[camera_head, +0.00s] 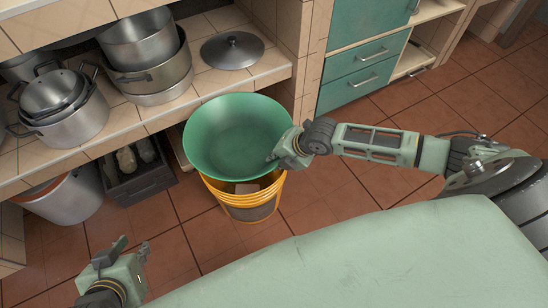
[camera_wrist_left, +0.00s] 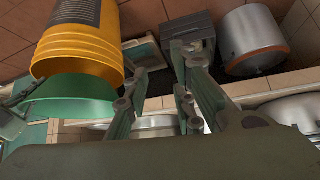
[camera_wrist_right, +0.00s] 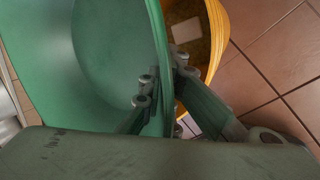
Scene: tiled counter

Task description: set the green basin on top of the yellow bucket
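The green basin (camera_head: 235,135) is in the head view, its inside facing up and towards me. My right gripper (camera_head: 279,158) is shut on its right rim; in the right wrist view the fingers pinch the rim of the basin (camera_wrist_right: 110,50). The yellow bucket (camera_head: 250,204) stands on the floor below, and the basin covers the far part of its opening. The front part of the opening still shows. In the left wrist view the bucket (camera_wrist_left: 80,45) and basin (camera_wrist_left: 70,108) appear upside down. My left gripper (camera_head: 128,256) is open and empty, low at the left.
A tiled counter (camera_head: 150,113) with several steel pots and a lid (camera_head: 232,50) is just behind the basin. A dark crate (camera_head: 140,182) and a white bucket (camera_head: 65,200) stand below it. Teal drawers (camera_head: 362,70) are at the back. Floor around the yellow bucket's front is clear.

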